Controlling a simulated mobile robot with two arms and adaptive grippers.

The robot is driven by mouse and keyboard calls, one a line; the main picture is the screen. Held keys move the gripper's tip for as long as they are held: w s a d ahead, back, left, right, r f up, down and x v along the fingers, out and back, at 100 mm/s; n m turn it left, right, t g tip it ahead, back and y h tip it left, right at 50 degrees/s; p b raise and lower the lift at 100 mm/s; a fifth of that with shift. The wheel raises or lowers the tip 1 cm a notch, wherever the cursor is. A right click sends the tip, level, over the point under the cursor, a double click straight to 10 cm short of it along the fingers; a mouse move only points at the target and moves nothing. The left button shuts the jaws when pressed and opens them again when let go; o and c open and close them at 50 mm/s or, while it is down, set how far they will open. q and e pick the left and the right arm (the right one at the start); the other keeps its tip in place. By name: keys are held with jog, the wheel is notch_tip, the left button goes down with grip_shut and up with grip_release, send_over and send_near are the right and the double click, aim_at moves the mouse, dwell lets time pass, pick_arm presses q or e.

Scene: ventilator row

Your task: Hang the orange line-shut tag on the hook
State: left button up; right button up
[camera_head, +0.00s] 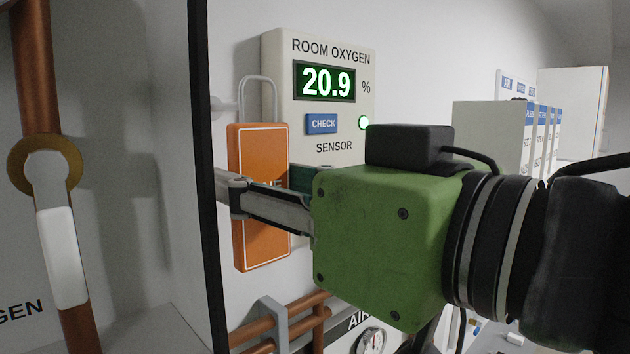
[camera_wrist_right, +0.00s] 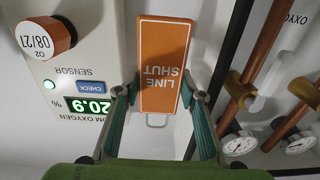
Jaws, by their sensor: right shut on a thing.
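The orange line-shut tag (camera_head: 259,150) is a flat upright plate with a thin pale border and a grey wire loop (camera_head: 258,92) at its top. My right gripper (camera_head: 264,193) is shut on it, one finger at each side edge. In the right wrist view the tag (camera_wrist_right: 163,55) shows "LINE SHUT" upside down, between the fingertips (camera_wrist_right: 160,95). A pale hook (camera_head: 223,104) sticks out from the wall beside the loop's left leg. Whether the loop is around the hook or only beside it, I cannot tell. My left gripper is not in view.
The room oxygen sensor (camera_head: 318,125), reading 20.9, is on the wall right behind the tag. A dark vertical edge (camera_head: 203,170) stands just left of it. Copper pipes (camera_head: 265,330) run below, and another pipe (camera_head: 38,90) with a valve stands at far left.

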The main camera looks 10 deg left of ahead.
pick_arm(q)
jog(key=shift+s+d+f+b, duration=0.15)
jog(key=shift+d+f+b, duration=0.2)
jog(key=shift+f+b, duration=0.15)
pick_arm(e)
jog(key=shift+f+x, duration=0.25)
jog(key=shift+x, duration=0.7)
jog(key=shift+f+x, duration=0.2)
jog(key=shift+x, duration=0.75)
jog(key=shift+f+x, duration=0.25)
jog(key=shift+x, duration=0.7)
jog(key=o, duration=1.3)
jog(key=shift+d, duration=0.1)
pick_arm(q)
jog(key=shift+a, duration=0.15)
pick_arm(e)
jog(key=shift+d, duration=0.1)
